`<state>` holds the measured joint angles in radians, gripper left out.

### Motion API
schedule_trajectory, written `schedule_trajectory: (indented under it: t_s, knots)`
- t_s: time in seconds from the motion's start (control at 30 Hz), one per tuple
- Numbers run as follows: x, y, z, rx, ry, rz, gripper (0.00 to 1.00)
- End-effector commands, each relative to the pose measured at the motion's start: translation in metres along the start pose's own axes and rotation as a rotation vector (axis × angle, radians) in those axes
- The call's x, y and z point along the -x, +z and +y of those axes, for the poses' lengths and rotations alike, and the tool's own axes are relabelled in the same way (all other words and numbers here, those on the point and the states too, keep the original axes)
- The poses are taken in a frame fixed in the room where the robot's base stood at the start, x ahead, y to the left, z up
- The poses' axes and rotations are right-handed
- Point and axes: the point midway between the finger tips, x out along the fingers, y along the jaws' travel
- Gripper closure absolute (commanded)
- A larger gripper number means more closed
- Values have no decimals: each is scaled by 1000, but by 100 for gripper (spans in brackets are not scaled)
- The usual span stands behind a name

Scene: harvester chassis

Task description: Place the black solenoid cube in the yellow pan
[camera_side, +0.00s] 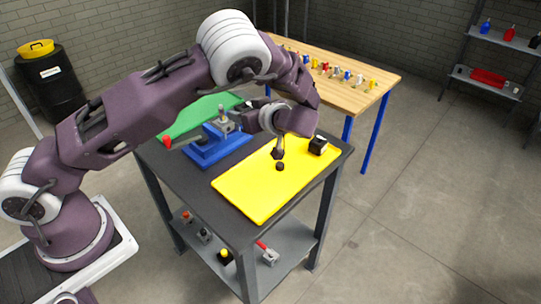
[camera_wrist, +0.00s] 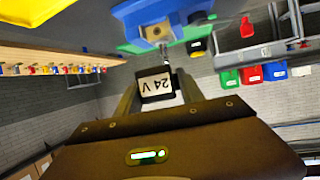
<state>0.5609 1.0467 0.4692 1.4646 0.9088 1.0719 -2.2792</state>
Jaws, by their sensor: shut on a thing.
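In the wrist view the black solenoid cube (camera_wrist: 154,85), with a white "24 V" label, sits between the fingers of my gripper (camera_wrist: 160,92). The gripper is shut on it, and the label reads upside down. In the side view the yellow pan (camera_side: 245,196) lies flat on the dark table, below my wrist. The held cube is hard to make out there. A black block (camera_side: 318,145) with a pale band shows at the pan's far right corner. A small dark piece (camera_side: 280,167) shows against the pan below my wrist; I cannot tell whether it touches.
A blue fixture (camera_side: 212,150) stands left of the pan, with a green mat (camera_side: 200,113) behind it. A wooden bench (camera_side: 345,77) with several coloured parts is at the back. The table's lower shelf (camera_side: 289,251) holds several parts. The near half of the pan is clear.

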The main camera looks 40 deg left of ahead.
Motion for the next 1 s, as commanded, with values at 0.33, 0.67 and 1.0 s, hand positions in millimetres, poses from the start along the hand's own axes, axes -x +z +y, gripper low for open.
schedule_trajectory:
  t_s: [0.33,0.67,1.0]
  knots:
    - [80,79,-8,-76,191,4,100]
    - [54,143,-8,-76,192,3,100]
    - [46,163,-7,-72,193,3,100]
